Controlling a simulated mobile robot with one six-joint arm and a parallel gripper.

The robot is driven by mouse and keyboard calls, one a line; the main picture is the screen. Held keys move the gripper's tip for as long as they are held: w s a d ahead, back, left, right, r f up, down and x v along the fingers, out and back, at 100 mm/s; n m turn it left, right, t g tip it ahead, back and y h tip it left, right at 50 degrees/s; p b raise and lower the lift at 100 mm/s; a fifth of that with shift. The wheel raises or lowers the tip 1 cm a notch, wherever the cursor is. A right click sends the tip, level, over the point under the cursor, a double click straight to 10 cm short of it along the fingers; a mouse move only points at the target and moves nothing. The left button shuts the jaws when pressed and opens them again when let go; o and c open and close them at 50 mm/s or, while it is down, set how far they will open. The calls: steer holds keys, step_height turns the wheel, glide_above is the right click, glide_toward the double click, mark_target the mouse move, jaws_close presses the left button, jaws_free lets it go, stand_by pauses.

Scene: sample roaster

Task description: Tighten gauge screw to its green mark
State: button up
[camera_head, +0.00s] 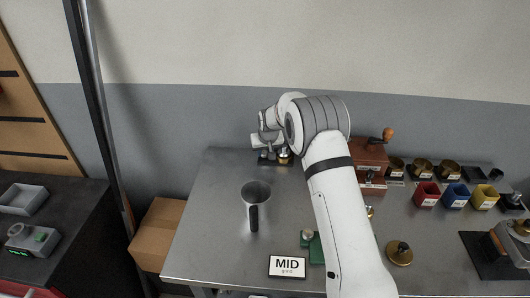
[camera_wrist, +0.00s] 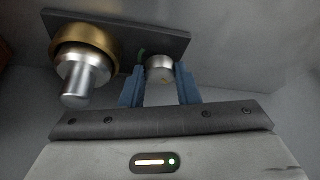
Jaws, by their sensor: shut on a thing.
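The gauge screw (camera_wrist: 159,69) is a small silver cylinder on a dark plate (camera_wrist: 165,38) in the wrist view. A green mark (camera_wrist: 141,54) shows on the plate just left of the screw. My gripper (camera_wrist: 160,88) is shut on the screw, with one blue finger on each side of it. A brass collar (camera_wrist: 88,40) with a silver knob (camera_wrist: 84,78) stands on the same plate to the left. In the head view my gripper (camera_head: 268,148) is at the back left of the steel table, and my wrist largely hides the screw there.
A wooden grinder (camera_head: 370,160) stands right of my arm. Red (camera_head: 426,196), blue (camera_head: 456,198) and yellow (camera_head: 484,198) cups stand farther right. A MID sign (camera_head: 287,267) is at the front.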

steer(key=m+b, duration=0.2)
steer(key=m+h+b, duration=0.1)
steer(key=b, duration=0.1)
steer(key=shift+a+f+m, duration=0.15)
steer(key=shift+f+m, duration=0.15)
steer(key=shift+m, duration=0.1)
steer(key=m+h+b, duration=0.2)
steer(key=m+b, duration=0.2)
steer(key=shift+a+r+m+b, duration=0.1)
steer(key=shift+r+m+b, duration=0.05)
steer(key=shift+m+b, duration=0.15)
steer(key=m+h, duration=0.1)
steer(key=m, duration=0.1)
steer(key=m+g, duration=0.1)
steer(key=m, duration=0.1)
steer(key=shift+w+a+r+m+h, duration=0.1)
steer(key=shift+w+r+m+h, duration=0.1)
steer(key=shift+m+h, duration=0.15)
steer(key=shift+m+g+h+p, duration=0.45)
steer(key=shift+m+g+p, duration=0.35)
steer(key=shift+m, duration=1.35)
steer(key=o, duration=1)
steer(key=shift+c, duration=0.2)
steer(key=v, duration=0.7)
steer(key=shift+r+p, duration=0.3)
